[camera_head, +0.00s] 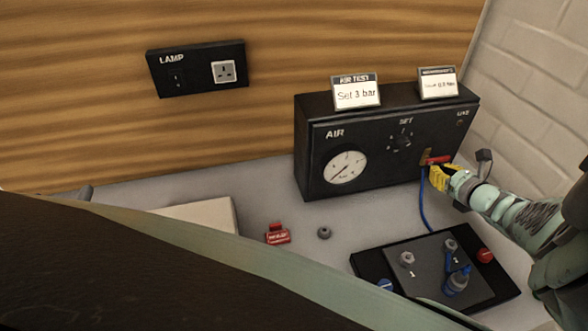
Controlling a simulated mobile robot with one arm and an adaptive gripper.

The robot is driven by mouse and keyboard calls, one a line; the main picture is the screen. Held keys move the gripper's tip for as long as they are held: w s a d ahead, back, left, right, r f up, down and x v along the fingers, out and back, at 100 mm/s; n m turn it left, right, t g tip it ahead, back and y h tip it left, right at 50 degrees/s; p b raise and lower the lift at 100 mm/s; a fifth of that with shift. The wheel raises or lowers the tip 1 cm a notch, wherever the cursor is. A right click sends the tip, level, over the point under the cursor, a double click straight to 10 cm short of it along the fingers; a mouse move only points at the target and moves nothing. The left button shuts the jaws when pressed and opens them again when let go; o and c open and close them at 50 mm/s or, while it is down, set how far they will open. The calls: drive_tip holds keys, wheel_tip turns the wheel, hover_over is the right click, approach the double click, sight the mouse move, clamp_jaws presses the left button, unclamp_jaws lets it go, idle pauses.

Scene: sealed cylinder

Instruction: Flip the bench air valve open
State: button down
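The bench air valve shows as a brass body with a red lever (437,160) on the lower right front of the black AIR box (315,178). The red lever lies roughly level, pointing right. My gripper (436,176), with yellow fingertips, is right at the valve, just below the lever; I cannot tell whether it touches it. The fingertips are small and overlap here, so their opening is unclear. A blue hose (424,208) runs down from the valve. The box's white gauge (345,167) has its needle toward the lower left.
A dark tray (370,266) with fittings and a blue part (457,281) stands below my gripper. A red tagged item (277,235) and a grey ring (324,232) lie on the bench left of it. Two cards, one reading "Set 3 bar" (356,94), stand on the box.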

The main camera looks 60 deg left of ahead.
drive_tip(key=shift+w+r+n+t, duration=0.15)
drive_tip(key=shift+n+t, duration=0.15)
idle(0.7)
